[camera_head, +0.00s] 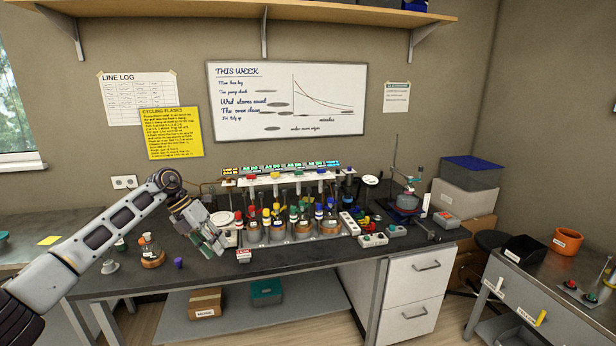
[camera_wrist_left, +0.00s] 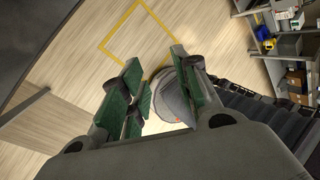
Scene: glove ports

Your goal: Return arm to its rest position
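My left arm (camera_head: 105,225) comes in from the left in the head view and reaches over the left part of the dark bench. My left gripper (camera_head: 216,248) hangs at its end, tilted down, just left of the row of flasks. In the left wrist view its green-padded fingers (camera_wrist_left: 155,62) are spread apart with nothing held between them; floor and a grey rounded part show through the gap. My right arm and right gripper are not in either view.
A rack of flasks with coloured caps (camera_head: 303,228) stands right of the gripper. A flask on a cork ring (camera_head: 151,255) and a purple cap (camera_head: 178,263) lie to its left. The front bench strip (camera_head: 300,251) is mostly clear.

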